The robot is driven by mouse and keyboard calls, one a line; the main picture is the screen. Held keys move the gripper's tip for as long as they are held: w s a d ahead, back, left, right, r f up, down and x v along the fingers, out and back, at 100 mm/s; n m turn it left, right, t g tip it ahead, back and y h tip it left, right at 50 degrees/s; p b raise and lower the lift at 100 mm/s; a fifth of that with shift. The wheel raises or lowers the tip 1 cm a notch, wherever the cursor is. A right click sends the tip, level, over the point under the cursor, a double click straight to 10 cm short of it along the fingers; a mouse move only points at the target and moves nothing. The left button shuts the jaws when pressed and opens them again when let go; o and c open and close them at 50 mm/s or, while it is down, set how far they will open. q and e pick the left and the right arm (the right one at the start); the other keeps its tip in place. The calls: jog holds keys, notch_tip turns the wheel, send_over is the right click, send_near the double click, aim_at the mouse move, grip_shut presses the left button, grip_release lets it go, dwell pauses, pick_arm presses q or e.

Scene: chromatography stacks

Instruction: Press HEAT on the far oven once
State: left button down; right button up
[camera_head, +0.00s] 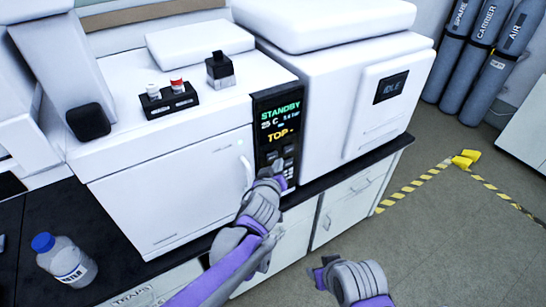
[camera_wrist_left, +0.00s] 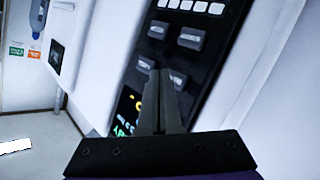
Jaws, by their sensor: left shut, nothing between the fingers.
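The white oven (camera_head: 170,185) stands on the bench with a black control panel (camera_head: 272,100) at its right side. Its display (camera_head: 280,118) reads STANDBY, 25 C and TOP. My left gripper (camera_head: 279,172) is shut and empty at the lower part of this panel. In the left wrist view the closed fingers (camera_wrist_left: 160,78) lie over the panel (camera_wrist_left: 205,60) among grey buttons (camera_wrist_left: 190,37). Their labels are too blurred to read, and the fingertips hide part of one. I cannot tell whether they touch. My right gripper (camera_head: 318,274) is low in the head view; its jaw state is unclear.
A white unit (camera_head: 335,120) reading IDLE stands to the right. A blue-capped bottle (camera_head: 66,262) stands front left.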

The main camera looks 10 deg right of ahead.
pick_arm(q)
jog(key=shift+w+a, duration=0.1)
jog(key=shift+w, duration=0.05)
jog(key=shift+w, duration=0.25)
jog(key=shift+w+a+b, duration=0.25)
jog(key=shift+w+b, duration=0.05)
jog(key=shift+w, duration=0.15)
dwell(0.7)
jog(key=shift+s, duration=0.1)
jog(key=shift+s+d+p, duration=0.35)
jog(key=shift+s+p, duration=0.15)
jog(key=shift+s, duration=0.2)
jog(key=shift+s, duration=0.1)
